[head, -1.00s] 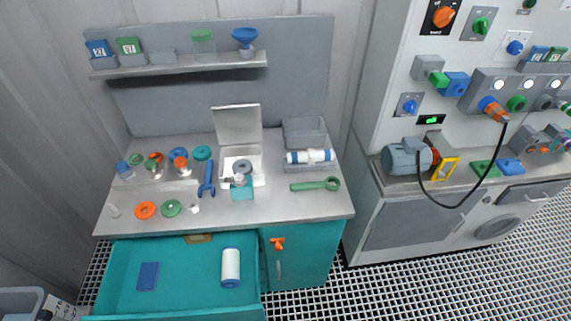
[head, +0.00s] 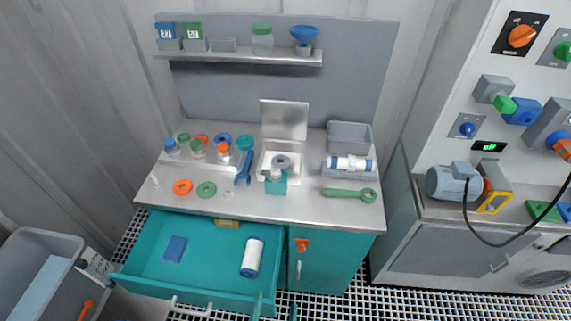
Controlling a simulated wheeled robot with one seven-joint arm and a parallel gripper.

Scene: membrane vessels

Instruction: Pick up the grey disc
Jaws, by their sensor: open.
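A grey disc (head: 282,161) with a hole in its middle is on the worktop (head: 330,209). It lies in or on the pale square box (head: 266,165) whose lid (head: 284,119) stands open behind it. I cannot tell how deep it sits. A teal block (head: 276,187) with a small grey-white piece on top stands just in front of the disc and partly covers the box front. My gripper does not show clearly in the head view.
An orange ring (head: 182,187), a green ring (head: 206,189) and a blue wrench (head: 244,168) lie left of the box. A green wrench (head: 349,193) and a tray with a white cylinder (head: 349,163) are right. An open teal drawer (head: 209,259) juts out in front. A grey bin (head: 42,245) stands left.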

